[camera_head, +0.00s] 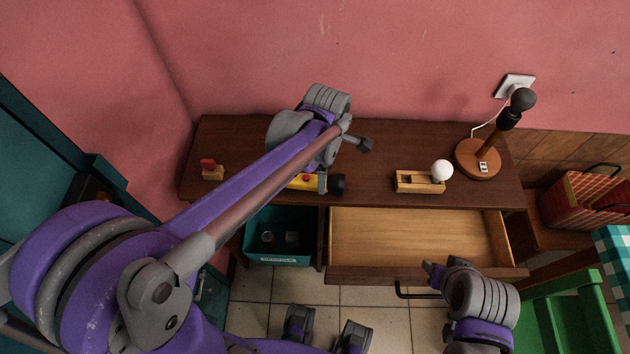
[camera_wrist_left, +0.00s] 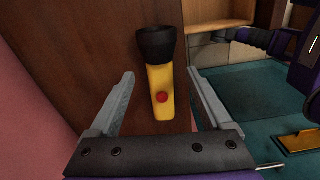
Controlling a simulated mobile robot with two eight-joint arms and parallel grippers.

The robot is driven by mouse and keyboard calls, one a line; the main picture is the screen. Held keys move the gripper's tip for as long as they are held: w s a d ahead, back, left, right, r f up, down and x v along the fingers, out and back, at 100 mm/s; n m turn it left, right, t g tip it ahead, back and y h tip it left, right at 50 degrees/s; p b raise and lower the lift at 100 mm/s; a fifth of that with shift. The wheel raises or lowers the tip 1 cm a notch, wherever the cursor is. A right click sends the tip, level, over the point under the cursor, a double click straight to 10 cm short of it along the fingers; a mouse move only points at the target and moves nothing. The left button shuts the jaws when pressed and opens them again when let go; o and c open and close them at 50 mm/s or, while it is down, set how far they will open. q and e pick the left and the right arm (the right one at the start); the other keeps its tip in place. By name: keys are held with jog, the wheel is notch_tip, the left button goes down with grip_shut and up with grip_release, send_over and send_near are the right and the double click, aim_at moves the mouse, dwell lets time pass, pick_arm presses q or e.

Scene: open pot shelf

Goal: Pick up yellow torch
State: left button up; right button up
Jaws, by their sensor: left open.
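The yellow torch (camera_head: 308,182) lies on the dark wooden table top near its front edge, partly hidden by my left arm in the head view. Its black head points right there. In the left wrist view the torch (camera_wrist_left: 161,92) shows its yellow body, red button and black head. My left gripper (camera_wrist_left: 160,88) is open, with one finger on each side of the torch and gaps to both. My right gripper (camera_head: 434,273) is low at the front of the open drawer, near its dark handle; its jaw state is unclear.
The table (camera_head: 385,135) also bears a small red-and-wood object (camera_head: 210,170), a wooden block with a white ball (camera_head: 420,180) and a lamp (camera_head: 478,157). The open drawer (camera_head: 415,238) looks empty. A teal bin (camera_head: 279,260) stands left of it, a green crate (camera_head: 570,315) right.

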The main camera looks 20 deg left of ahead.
aim_at(313, 182)
pick_arm(q)
jog(key=shift+a+f, duration=0.1)
jog(key=shift+f, duration=1.4)
grip_shut()
